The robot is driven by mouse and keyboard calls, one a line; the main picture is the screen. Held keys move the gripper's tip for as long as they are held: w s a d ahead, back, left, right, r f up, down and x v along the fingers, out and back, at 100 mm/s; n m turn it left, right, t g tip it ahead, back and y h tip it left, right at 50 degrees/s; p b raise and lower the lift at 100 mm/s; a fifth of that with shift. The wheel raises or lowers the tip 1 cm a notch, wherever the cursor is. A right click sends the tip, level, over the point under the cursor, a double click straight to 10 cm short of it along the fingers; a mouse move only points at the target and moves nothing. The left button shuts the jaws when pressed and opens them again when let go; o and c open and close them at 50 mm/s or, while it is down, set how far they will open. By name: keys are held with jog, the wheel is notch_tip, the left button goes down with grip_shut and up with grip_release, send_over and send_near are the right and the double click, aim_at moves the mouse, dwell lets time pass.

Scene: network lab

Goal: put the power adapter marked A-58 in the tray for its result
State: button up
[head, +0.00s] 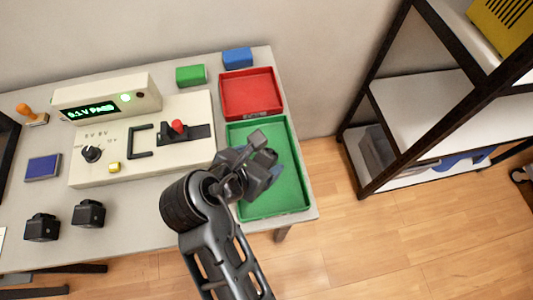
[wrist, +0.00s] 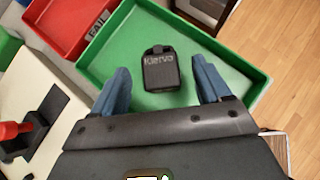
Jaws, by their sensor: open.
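A black power adapter (wrist: 161,72) lies on the floor of the green tray (wrist: 104,45), with pale lettering that looks like a brand name. No A-58 mark is legible. My gripper (head: 258,160) is over the green tray (head: 292,190) in the head view and hides the adapter there. In the wrist view its blue fingers are spread on either side of the adapter, with gaps on both sides. The red tray (head: 250,92), with a label reading FAIL in the wrist view, stands behind the green one. The tester display (head: 88,112) shows PASS beside a lit green lamp.
Two more black adapters (head: 42,228) (head: 89,214) stand at the table's front left. The tester base (head: 140,165) carries a knob, a yellow button and a red-handled clamp (head: 178,127). Green and blue blocks (head: 191,75) (head: 237,58) sit at the back. A shelf rack (head: 430,110) stands right.

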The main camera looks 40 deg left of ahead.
jog(key=v, duration=0.7)
jog(key=shift+d, duration=0.1)
